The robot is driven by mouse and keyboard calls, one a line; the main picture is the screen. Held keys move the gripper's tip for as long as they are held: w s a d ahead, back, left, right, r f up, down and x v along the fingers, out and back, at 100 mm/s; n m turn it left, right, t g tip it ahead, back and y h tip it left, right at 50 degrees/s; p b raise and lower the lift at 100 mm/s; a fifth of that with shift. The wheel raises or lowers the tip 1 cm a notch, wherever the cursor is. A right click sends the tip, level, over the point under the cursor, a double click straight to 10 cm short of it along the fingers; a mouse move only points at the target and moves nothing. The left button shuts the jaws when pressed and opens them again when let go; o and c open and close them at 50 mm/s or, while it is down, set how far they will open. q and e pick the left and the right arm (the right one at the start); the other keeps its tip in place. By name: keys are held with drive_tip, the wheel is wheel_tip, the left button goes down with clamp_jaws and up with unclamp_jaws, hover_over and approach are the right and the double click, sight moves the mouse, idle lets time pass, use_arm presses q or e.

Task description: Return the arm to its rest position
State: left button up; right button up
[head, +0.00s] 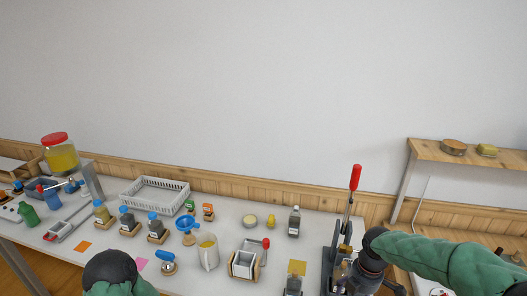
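My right arm, in a green sleeve, comes in from the right edge in the head view. Its dark wrist and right gripper (362,285) point down beside the lever press (340,250) with the red handle. The fingers are small, dark and partly cut off by the lower edge, so I cannot tell whether they are open, shut or touching the press. My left arm shows only as a dark rounded joint and a bit of green sleeve at the bottom left. The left gripper itself does not show.
The white table (215,281) carries a red-lidded jar (60,153), a grey basket (155,194), several small bottles, a blue funnel (187,223), a clear jug (208,252) and a red-handled device (246,259). A wooden shelf (425,152) hangs at right.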

drive_tip(key=s+a+f+m+y, duration=0.2)
drive_tip(key=a+f+m, duration=0.4)
drive_tip(key=f, duration=0.6)
drive_tip(key=s+a+f+m, duration=0.5)
drive_tip(key=s+f+m, duration=0.2)
drive_tip(key=f, duration=0.1)
drive_tip(key=s+a+f+m+y, duration=0.1)
drive_tip(key=s+a+f+m, duration=0.4)
drive_tip(key=s+f+m, duration=0.2)
wheel_tip(320, 180, down, 2)
drive_tip(key=shift+s+a+m+y+b, duration=0.3)
drive_tip(key=shift+s+m+b, duration=0.15)
drive_tip(key=shift+s, duration=0.1)
